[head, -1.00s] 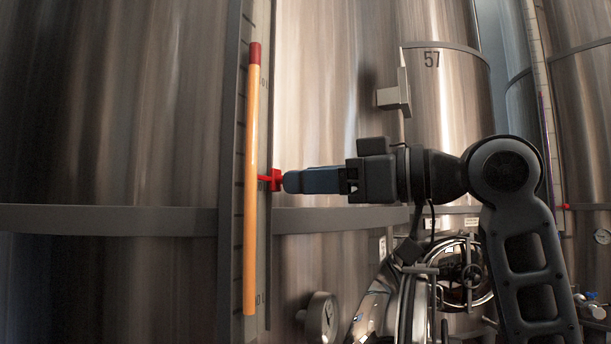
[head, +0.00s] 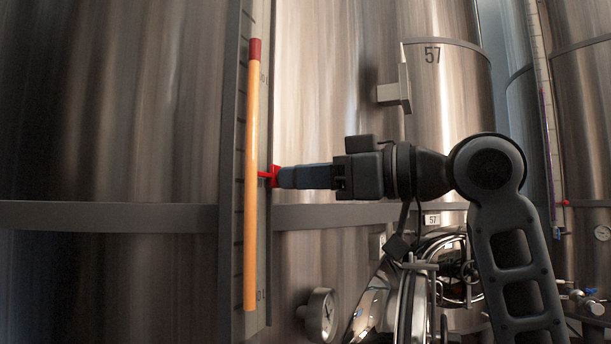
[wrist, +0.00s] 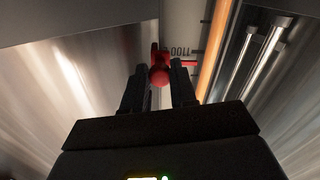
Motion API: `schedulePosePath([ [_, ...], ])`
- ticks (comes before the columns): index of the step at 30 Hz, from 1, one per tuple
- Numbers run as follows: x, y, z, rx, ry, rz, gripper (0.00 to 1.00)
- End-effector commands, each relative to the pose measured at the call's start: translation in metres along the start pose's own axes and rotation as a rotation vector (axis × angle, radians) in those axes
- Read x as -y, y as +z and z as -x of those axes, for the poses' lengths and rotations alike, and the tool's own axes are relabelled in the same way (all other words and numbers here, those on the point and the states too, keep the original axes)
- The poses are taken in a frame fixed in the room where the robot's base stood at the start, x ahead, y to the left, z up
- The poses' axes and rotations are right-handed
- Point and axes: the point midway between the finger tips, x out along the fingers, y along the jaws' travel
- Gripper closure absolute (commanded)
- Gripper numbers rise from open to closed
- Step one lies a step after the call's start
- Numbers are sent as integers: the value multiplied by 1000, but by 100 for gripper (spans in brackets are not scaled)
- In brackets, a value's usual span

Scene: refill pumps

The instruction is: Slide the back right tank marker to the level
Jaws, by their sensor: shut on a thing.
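The red marker (head: 274,173) sits on the upright rail beside the orange level column (head: 251,200), with its thin pointer reaching left to the column. The column's red top (head: 255,50) is well above the marker. My gripper (head: 280,177) reaches in from the right and is shut on the marker, whose body is partly hidden by the fingers. In the wrist view my gripper (wrist: 158,70) has the marker's round red knob (wrist: 160,77) between its fingertips. The scale digits beside it are partly readable in the wrist view.
The large steel tank (head: 150,120) fills the left, with a grey band around it. A pressure gauge (head: 320,315) and a round hatch (head: 462,268) are below my arm. A grey box (head: 394,93) juts out above it. Another gauge with a red marker (head: 565,203) stands far right.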

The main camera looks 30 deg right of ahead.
Motion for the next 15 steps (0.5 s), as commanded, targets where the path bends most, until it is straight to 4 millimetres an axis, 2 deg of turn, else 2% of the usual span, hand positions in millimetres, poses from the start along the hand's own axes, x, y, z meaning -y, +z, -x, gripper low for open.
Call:
schedulePosePath([
  [11,0,-2,0,0,0,0,100],
  [15,-4,-20,0,-1,0,1,100],
])
